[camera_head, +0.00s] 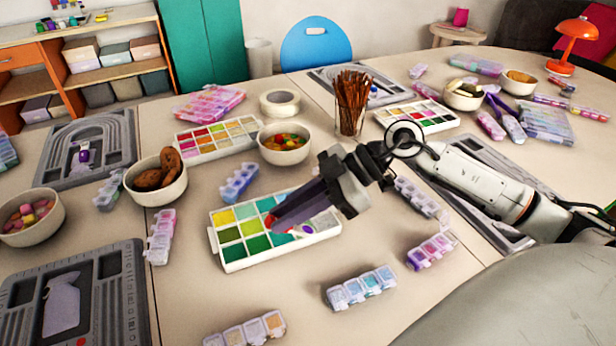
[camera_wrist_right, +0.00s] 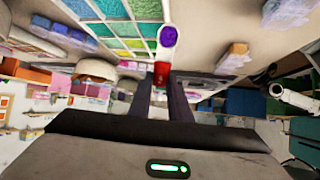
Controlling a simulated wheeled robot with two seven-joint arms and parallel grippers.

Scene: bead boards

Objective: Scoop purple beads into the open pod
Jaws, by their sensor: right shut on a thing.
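My right gripper (camera_head: 282,216) is shut on a small scoop above the bead tray (camera_head: 228,264). In the right wrist view, the scoop's red handle (camera_wrist_right: 161,76) sits between the fingers, and purple beads (camera_wrist_right: 168,36) fill its round end. The white tray has yellow, green and teal compartments; the arm hides part of it. Several bead pods lie around it: one with pink and purple beads (camera_head: 431,250), one with blue beads (camera_head: 360,287) and one with tan beads (camera_head: 245,330). My left gripper is not in view.
Bowls stand behind the tray, one with colourful beads (camera_head: 286,158) and one with brown pieces (camera_head: 132,186). A jar of brown sticks (camera_head: 352,118) stands upright behind my right gripper. Grey boards (camera_head: 118,262) lie at left. Bare table shows in front of the tray.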

